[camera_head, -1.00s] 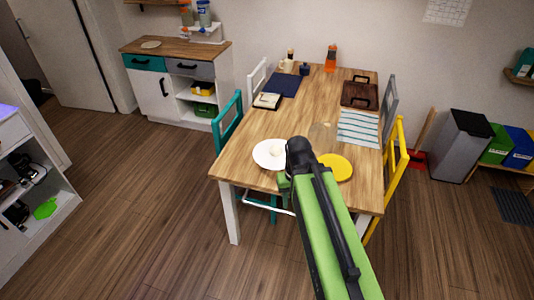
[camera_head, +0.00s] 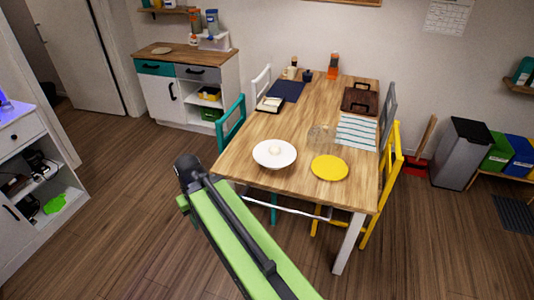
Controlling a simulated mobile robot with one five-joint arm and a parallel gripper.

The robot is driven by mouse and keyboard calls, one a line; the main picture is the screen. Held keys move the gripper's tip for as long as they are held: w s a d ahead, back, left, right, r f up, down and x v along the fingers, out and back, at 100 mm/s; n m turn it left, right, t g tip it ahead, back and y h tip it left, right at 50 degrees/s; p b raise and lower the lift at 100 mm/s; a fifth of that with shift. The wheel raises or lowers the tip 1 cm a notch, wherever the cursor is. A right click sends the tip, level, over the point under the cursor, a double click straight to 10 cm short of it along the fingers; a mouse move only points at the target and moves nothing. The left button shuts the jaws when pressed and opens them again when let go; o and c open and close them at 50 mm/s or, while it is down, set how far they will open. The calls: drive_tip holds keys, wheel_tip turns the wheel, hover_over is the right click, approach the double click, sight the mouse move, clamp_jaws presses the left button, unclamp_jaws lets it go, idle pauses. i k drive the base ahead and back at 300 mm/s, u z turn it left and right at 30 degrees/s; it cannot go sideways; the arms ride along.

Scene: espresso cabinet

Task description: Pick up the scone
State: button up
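A small pale round item, which looks like the scone (camera_head: 275,150), sits in a white plate or shallow bowl (camera_head: 260,160) near the front left of the wooden table (camera_head: 250,130). My green and black arm (camera_head: 240,240) reaches up from the bottom of the view. Its far end is left of the table's front corner, apart from the plate. The gripper's fingers cannot be made out.
Teal (camera_head: 231,122) and yellow (camera_head: 388,185) chairs flank the table. Open floor lies left.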

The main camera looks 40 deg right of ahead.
sight(275, 150)
drive_tip(key=z, duration=0.05)
drive_tip(key=i, duration=1.7)
drive_tip(key=u, duration=0.05)
